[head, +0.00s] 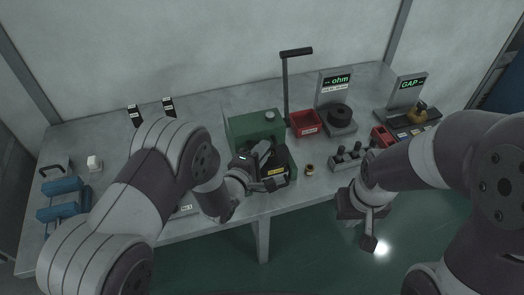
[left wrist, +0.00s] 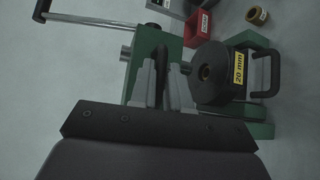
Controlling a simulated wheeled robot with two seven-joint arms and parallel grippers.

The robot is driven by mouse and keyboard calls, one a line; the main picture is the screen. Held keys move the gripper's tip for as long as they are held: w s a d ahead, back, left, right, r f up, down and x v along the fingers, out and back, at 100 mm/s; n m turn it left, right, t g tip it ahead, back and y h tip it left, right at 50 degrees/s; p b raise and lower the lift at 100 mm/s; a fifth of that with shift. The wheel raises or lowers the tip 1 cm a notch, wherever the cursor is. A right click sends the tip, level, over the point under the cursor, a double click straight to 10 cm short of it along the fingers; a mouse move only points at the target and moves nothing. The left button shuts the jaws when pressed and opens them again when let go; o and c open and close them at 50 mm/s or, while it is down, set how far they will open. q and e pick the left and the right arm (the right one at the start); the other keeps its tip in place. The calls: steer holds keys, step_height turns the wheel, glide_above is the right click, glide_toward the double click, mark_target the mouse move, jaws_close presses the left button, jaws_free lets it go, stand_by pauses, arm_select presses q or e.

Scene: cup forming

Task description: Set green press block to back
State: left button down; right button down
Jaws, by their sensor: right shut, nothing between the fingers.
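The green press (head: 252,125) stands at the middle of the table, with a tall dark lever behind it. In the left wrist view its green body (left wrist: 160,52) is beyond the fingers. A round black die with a hole (left wrist: 210,72) sits at the press and bears a yellow "20 mm" label. My left gripper (head: 268,182) is at the press front. In the left wrist view its fingers (left wrist: 161,88) are on both sides of a black handle (left wrist: 161,60); I cannot tell whether they touch it. My right gripper (head: 368,243) is shut and empty, in front of the table edge.
A red bin (head: 304,123), an "ohm" display (head: 336,84) and a "GAP" gauge (head: 409,86) stand at the back right. A small brass ring (head: 309,169) and a rack of dark pegs (head: 347,160) are near the front. Blue blocks (head: 62,200) lie far left.

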mark_target(232, 135)
arm_select(q)
steer(key=w+a+b, duration=0.1)
steer(key=w, duration=0.3)
steer(key=w+a+b, duration=0.1)
steer(key=w, duration=0.3)
steer(key=w+a+b, duration=0.2)
steer(key=w, duration=0.2)
steer(key=shift+f, duration=0.1)
steer(key=shift+s+r, duration=0.1)
steer(key=shift+r, duration=0.15)
steer(key=c, duration=1.3)
jaws_free()
steer(key=shift+o, duration=0.7)
steer(key=shift+w+a+f, duration=0.1)
steer(key=shift+w+f, duration=0.1)
steer(key=shift+w, duration=0.15)
steer(key=shift+s, duration=0.15)
steer(key=b+v, duration=0.1)
steer(key=v, duration=1.1)
steer(key=shift+s+a, duration=0.15)
